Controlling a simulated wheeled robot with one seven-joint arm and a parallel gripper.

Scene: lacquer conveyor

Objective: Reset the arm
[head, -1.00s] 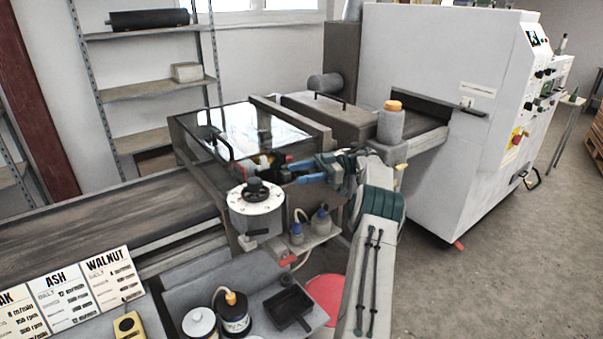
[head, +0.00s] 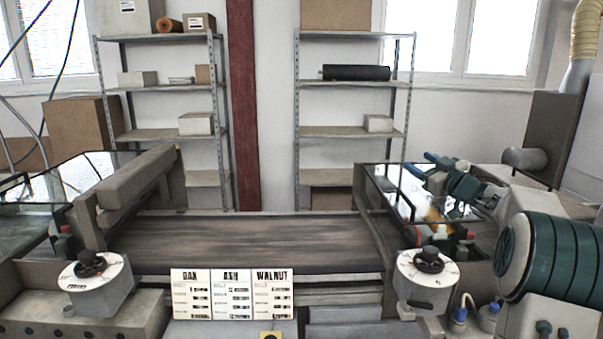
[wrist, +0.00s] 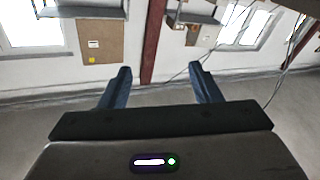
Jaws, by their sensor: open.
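My gripper (head: 422,165) is at the right in the head view, above the glass-topped unit on the right (head: 385,190). Its two blue fingers point left and are apart. In the wrist view my gripper (wrist: 160,74) is open, with nothing between the fingers. Behind them are a wall, windows and the grey floor. My teal and grey arm fills the right of the head view and hides part of the right unit.
A dark conveyor belt (head: 250,240) runs between two units with dials, the left dial (head: 95,272) and right dial (head: 428,268). Cards for oak, ash and walnut (head: 232,294) stand in front. Metal shelves (head: 350,131) stand behind. The belt is bare.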

